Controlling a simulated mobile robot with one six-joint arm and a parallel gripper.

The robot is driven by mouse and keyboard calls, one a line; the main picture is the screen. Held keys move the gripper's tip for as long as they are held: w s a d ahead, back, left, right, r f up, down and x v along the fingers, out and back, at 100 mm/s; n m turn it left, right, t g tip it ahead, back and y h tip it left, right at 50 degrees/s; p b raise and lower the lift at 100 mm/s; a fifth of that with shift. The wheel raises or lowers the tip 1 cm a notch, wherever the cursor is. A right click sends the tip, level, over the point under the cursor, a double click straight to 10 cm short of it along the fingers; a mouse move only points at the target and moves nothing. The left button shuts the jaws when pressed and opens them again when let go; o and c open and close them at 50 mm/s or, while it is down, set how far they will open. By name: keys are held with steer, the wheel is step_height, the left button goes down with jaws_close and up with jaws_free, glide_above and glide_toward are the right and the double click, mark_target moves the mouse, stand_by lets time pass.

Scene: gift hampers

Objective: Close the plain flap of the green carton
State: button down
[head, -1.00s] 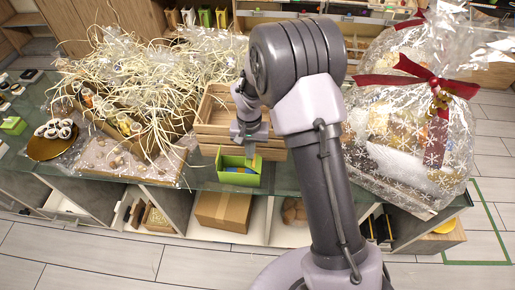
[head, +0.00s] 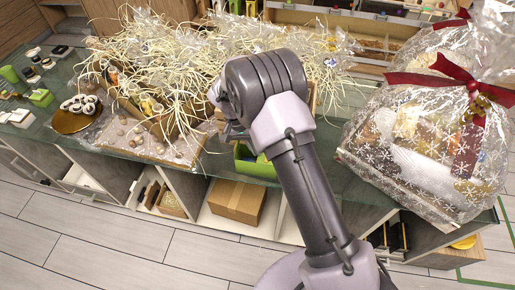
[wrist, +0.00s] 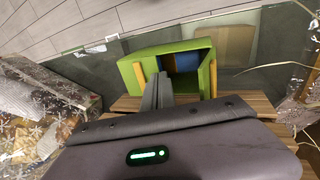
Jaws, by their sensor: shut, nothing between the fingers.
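The green carton (head: 252,163) stands near the front edge of the glass counter, partly hidden by my arm in the head view. In the wrist view the green carton (wrist: 165,49) shows open, with something blue inside and yellow-orange strips at its edges. I cannot tell which green panel is the plain flap. My gripper (wrist: 163,88) has its fingers together, empty, in front of the carton's opening and overlapping it in the picture. I cannot tell whether they touch it. In the head view the fingers are hidden behind my arm.
A wooden crate (wrist: 262,103) is close beside the carton. A large wrapped hamper (head: 425,140) stands to the right. Hampers with pale straw (head: 165,75) crowd the left, and a gold round tray (head: 75,120) lies beyond them. A cardboard box (head: 237,201) sits on the shelf below.

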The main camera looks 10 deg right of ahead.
steer(key=shift+d, duration=0.1)
steer(key=shift+s+d+f, duration=0.15)
steer(key=shift+s+d, duration=0.15)
steer(key=shift+d, duration=0.3)
steer(key=p+v, duration=0.4)
steer(key=v, duration=1.3)
steer(key=shift+r, duration=0.35)
